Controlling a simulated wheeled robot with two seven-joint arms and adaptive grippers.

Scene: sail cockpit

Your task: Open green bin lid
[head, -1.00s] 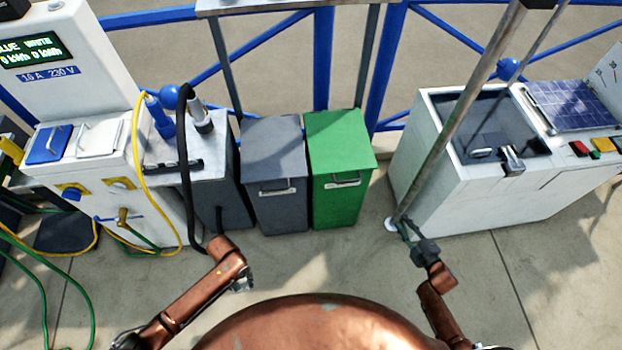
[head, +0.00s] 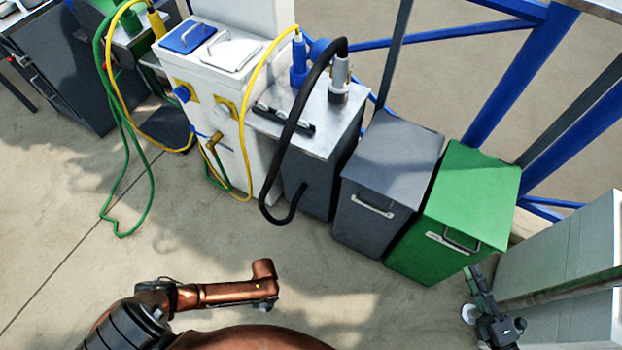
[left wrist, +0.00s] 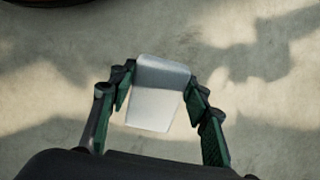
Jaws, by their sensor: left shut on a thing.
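The green bin (head: 440,225) stands at the right of the head view, its flat green lid (head: 470,185) lying closed on top. A metal handle (head: 453,242) is on its front. My right gripper (head: 478,280) is just below the bin's front right corner in the picture, near the pole; its finger gap cannot be made out. My left gripper (left wrist: 159,75) shows clearly in the left wrist view, its green-padded fingers on either side of a pale grey piece (left wrist: 152,108) that it holds above the concrete floor. In the head view its fingers are hard to make out beyond my copper arm.
A grey bin (head: 375,215) stands left of the green one. Left of it are a metal-topped cabinet (head: 318,105) with a black hose (head: 268,180) and a white charging post (head: 245,150). Blue railings (head: 520,70) run behind. A slanted pole (head: 560,290) crosses a white cabinet (head: 580,250) at right.

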